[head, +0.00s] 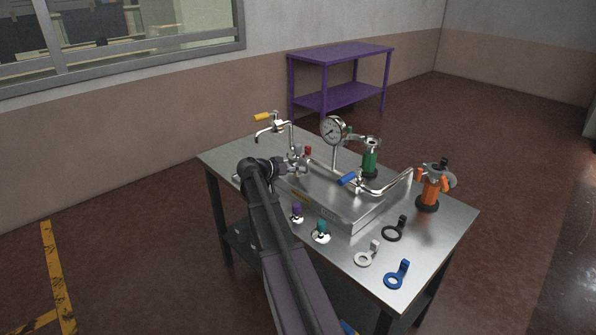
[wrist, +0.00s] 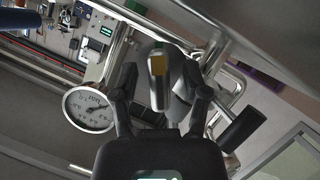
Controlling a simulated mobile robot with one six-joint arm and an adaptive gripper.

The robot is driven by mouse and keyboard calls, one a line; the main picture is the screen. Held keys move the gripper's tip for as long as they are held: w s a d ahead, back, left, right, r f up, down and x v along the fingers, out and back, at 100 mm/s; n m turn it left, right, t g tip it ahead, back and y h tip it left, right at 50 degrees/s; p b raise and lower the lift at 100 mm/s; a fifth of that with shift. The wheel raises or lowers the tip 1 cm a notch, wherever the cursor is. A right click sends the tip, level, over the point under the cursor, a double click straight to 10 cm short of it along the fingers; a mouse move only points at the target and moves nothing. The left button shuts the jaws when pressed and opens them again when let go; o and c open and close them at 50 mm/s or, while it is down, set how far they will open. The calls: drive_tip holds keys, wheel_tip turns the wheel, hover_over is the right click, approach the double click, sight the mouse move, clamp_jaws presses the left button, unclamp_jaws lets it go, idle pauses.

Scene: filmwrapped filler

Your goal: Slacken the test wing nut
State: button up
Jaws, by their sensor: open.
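My gripper (head: 293,166) is at the left side of the pipe rig on the steel table in the head view. In the wrist view my gripper (wrist: 163,80) is open, its black fingers spread apart. A rounded metal part (wrist: 157,92) with a yellow patch shows between the fingers; I cannot tell whether they touch it. I cannot pick out the test wing nut for certain. A grey cap (head: 298,149) and a red cap (head: 308,150) stand just beyond my gripper, which partly hides the fittings there.
The steel table (head: 440,232) carries a pressure gauge (head: 333,130), a yellow-handled valve (head: 262,117), a blue-handled valve (head: 347,179), a green vessel (head: 370,163) and an orange unit (head: 432,188). Black (head: 393,234), white (head: 364,260) and blue (head: 394,281) ring tags lie near the front right.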

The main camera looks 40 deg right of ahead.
clamp_jaws()
drive_tip(key=shift+d, duration=0.35)
drive_tip(key=shift+a, duration=0.3)
